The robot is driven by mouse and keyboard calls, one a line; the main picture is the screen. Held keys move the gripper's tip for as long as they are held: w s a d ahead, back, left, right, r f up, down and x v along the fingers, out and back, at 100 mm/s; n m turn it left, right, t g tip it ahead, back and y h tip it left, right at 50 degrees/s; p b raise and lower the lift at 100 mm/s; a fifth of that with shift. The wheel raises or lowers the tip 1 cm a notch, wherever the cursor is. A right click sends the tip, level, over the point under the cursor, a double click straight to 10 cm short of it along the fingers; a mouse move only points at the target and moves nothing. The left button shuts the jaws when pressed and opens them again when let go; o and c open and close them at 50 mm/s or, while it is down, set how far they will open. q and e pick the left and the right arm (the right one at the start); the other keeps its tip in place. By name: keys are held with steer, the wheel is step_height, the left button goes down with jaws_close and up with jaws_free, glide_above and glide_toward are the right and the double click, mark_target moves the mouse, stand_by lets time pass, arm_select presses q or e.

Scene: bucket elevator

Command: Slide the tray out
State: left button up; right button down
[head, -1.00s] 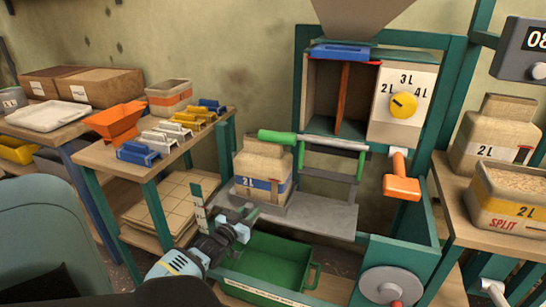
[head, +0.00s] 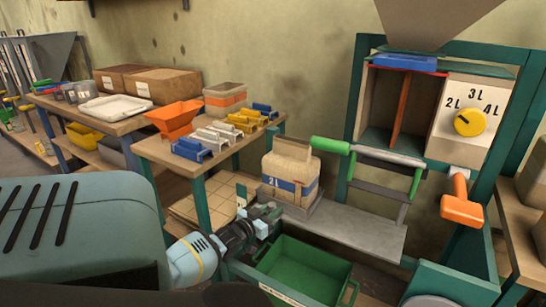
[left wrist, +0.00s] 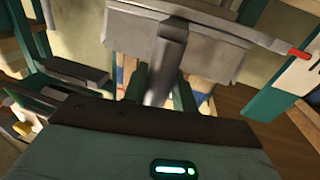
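The grey metal tray (head: 303,211) carries a 2L bag (head: 290,178) and sits at the left end of the grey shelf (head: 365,231), under the machine's front. My left gripper (head: 266,217) is at the tray's left front side. In the left wrist view the tray's grey underside or side (left wrist: 190,50) is close, and its handle stem (left wrist: 165,72) runs between the fingers of my left gripper (left wrist: 160,88). The fingers look closed around this stem, though contact is partly hidden. My right gripper is not in view.
A green bin (head: 302,272) stands below the shelf in front. A bench with coloured clips (head: 225,130) and an orange hopper (head: 175,118) lies to the left. A green-handled lever (head: 332,145) and an orange handle (head: 461,203) are to the right.

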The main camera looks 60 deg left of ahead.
arm_select(q)
steer(key=o, duration=0.4)
steer(key=shift+s+a, duration=0.2)
steer(key=shift+a, duration=0.05)
steer(key=shift+c, duration=0.2)
steer(key=shift+d, duration=0.1)
steer(key=shift+s+d, duration=0.1)
steer(key=shift+s, duration=0.05)
steer(key=p+v, duration=0.2)
steer(key=v, duration=0.5)
steer(key=shift+s, duration=0.15)
